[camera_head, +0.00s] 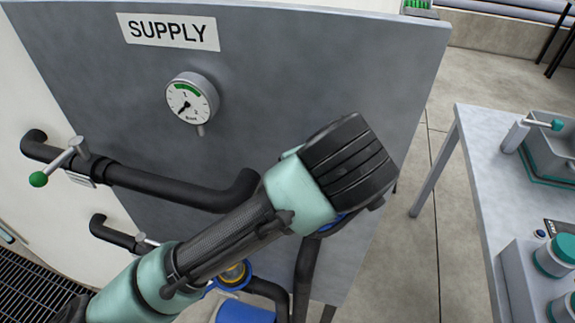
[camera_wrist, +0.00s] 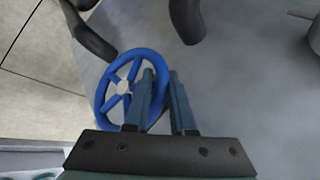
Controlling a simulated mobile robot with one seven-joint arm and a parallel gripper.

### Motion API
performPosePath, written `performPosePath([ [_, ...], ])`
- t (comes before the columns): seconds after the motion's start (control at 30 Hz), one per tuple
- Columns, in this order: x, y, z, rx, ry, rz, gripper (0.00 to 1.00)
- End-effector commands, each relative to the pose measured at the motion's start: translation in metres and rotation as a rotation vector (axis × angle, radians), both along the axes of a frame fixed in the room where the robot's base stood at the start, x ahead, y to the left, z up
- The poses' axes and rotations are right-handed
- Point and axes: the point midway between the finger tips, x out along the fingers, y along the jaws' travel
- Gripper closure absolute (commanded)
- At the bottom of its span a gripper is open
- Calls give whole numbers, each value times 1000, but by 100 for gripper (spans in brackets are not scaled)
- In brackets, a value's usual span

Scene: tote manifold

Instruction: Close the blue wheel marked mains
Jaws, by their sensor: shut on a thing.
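A blue spoked wheel (camera_wrist: 101,93) shows left of centre in the wrist view. No mark can be read on it. My gripper (camera_wrist: 163,74) has its two dark fingers at the wheel's right side, shut on the rim, with one finger inside and one outside. In the head view my arm reaches across the panel and hides the fingers. Only a small blue edge of the wheel (camera_head: 334,226) shows under my wrist there.
A grey panel (camera_head: 290,70) carries a SUPPLY sign (camera_head: 170,31), a round gauge (camera_head: 190,99) and black pipes (camera_head: 170,187). A green-tipped lever (camera_head: 58,163) sits at left. A blue and yellow fitting (camera_head: 235,274) is below my arm. A table (camera_head: 485,150) stands at right, past clear floor.

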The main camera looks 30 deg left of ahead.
Motion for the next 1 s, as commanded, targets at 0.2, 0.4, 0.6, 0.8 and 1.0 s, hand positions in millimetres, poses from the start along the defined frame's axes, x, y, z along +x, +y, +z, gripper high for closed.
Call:
performPosePath([
  [0.2, 0, -4, 16, 191, 67, 11, 100],
  [0.4, 1, -9, 16, 315, 101, 14, 100],
  [0.6, 2, -12, 15, 388, 119, 17, 100],
  [0.8, 3, -14, 16, 442, 134, 17, 100],
  [1.0, 4, -16, 16, 485, 146, 18, 100],
])
